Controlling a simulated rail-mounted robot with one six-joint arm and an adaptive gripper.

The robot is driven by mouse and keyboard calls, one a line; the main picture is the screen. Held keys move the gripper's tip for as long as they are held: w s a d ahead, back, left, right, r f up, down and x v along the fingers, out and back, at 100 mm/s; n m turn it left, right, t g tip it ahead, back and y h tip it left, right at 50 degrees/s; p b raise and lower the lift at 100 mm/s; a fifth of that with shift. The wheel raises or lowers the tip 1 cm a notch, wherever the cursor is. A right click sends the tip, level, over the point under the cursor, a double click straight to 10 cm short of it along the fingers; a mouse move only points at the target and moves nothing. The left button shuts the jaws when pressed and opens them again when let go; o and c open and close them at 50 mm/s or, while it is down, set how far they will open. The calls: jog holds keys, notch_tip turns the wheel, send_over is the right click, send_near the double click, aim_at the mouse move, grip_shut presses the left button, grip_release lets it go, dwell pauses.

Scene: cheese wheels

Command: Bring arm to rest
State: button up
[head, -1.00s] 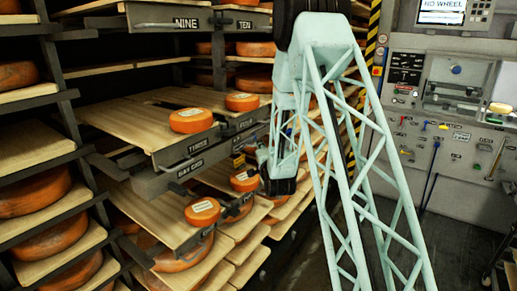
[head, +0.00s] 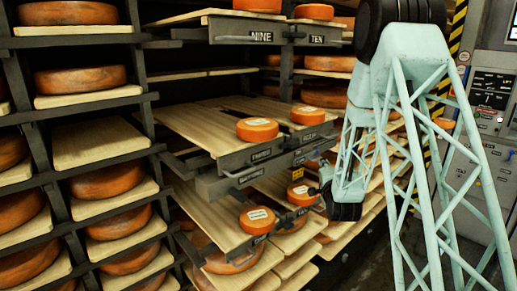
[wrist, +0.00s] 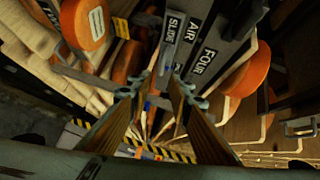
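My arm, a pale green lattice (head: 400,130), stands folded at the right of the head view, its lower end beside the pulled-out shelves. My gripper shows in the wrist view (wrist: 158,92) with its two fingers apart and nothing between them. In the head view the gripper is small and partly hidden, so its fingers cannot be made out there. Orange cheese wheels with white labels sit on the pulled-out boards, one at the front (head: 257,130) and one lower down (head: 257,220). In the wrist view, drawer fronts marked SLIDE, AIR and FOUR (wrist: 200,58) lie beyond the fingers.
Racks of cheese wheels (head: 80,80) fill the left. Boards marked NINE and TEN (head: 262,37) jut out above. A control panel (head: 490,100) stands at the right edge. Yellow-black striped edging (wrist: 160,152) shows low in the wrist view.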

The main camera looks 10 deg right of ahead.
jog(key=shift+r, duration=0.15)
jog(key=s+a+r+n+g+y, duration=0.1)
jog(key=s+a+r+n+g, duration=0.15)
jog(key=s+a+r, duration=0.35)
jog(key=s+a+r+n+g+y, duration=0.1)
jog(key=s+a+r+n, duration=0.25)
jog(key=s, duration=0.45)
jog(key=s+a+r+n+g+y, duration=0.15)
jog(key=s+a+r+n, duration=0.25)
jog(key=s, duration=0.4)
jog(key=s+a+r+n+g, duration=0.1)
jog(key=s+a+n+g, duration=0.1)
jog(key=s, duration=1.2)
jog(key=s+a+r+n+g, duration=0.1)
jog(key=s+a+n+g, duration=0.1)
jog(key=s, duration=1.2)
jog(key=s+a+r+n+g, duration=0.1)
jog(key=s+a+n+g, duration=0.2)
jog(key=s, duration=1.1)
jog(key=shift+a+n, duration=0.4)
jog(key=shift+n, duration=0.7)
jog(key=shift+y, duration=0.25)
